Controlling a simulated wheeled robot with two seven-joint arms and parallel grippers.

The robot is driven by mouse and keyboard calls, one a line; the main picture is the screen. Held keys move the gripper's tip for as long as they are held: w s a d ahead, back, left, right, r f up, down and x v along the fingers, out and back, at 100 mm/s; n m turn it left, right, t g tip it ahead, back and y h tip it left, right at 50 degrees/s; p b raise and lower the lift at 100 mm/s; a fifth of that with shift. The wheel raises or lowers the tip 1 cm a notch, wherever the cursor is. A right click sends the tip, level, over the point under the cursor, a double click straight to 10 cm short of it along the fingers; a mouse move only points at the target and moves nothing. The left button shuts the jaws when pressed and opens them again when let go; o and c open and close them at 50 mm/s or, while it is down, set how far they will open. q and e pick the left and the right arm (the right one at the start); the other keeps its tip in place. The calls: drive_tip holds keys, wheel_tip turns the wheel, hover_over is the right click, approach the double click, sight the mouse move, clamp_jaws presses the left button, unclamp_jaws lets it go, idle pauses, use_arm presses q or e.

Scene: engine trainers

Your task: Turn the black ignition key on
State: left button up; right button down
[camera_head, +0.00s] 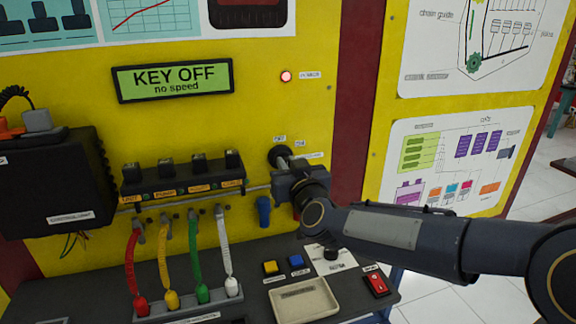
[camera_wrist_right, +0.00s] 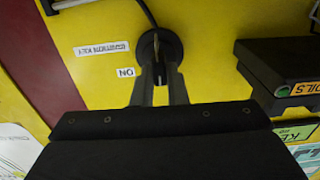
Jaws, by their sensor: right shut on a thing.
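The ignition switch (camera_head: 279,156) is a round black fitting on the yellow panel. My right gripper (camera_head: 288,166) is at it, its arm coming in from the right. In the right wrist view the round black switch (camera_wrist_right: 160,46) lies between the fingertips, and my right gripper (camera_wrist_right: 159,82) is shut on the black key (camera_wrist_right: 160,70), which is mostly hidden by the fingers. The display (camera_head: 173,78) reads "KEY OFF, no speed". An upside-down "ON" label (camera_wrist_right: 126,72) is beside the switch. My left gripper is not in view.
A red lamp (camera_head: 286,76) glows on the panel. A blue tag-like piece (camera_head: 263,210) is left of my right gripper. A black coil row (camera_head: 183,181) is further left. Below are a beige tray (camera_head: 303,301), coloured buttons and a red switch (camera_head: 377,283).

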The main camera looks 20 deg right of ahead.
drive_tip(key=shift+d+f+m+b, duration=0.15)
drive_tip(key=shift+m+b, duration=1.3)
drive_tip(key=shift+m, duration=1.4)
drive_tip(key=shift+d+f+m+b, duration=0.15)
drive_tip(key=shift+m+b, duration=1.25)
drive_tip(key=shift+m, duration=1.75)
drive_tip(key=c, duration=1.4)
unclamp_jaws()
drive_tip(key=shift+c, duration=0.2)
drive_tip(key=shift+r, duration=0.1)
drive_tip(key=s, duration=0.7)
drive_tip(key=shift+s+d, duration=0.15)
drive_tip(key=shift+s, duration=0.25)
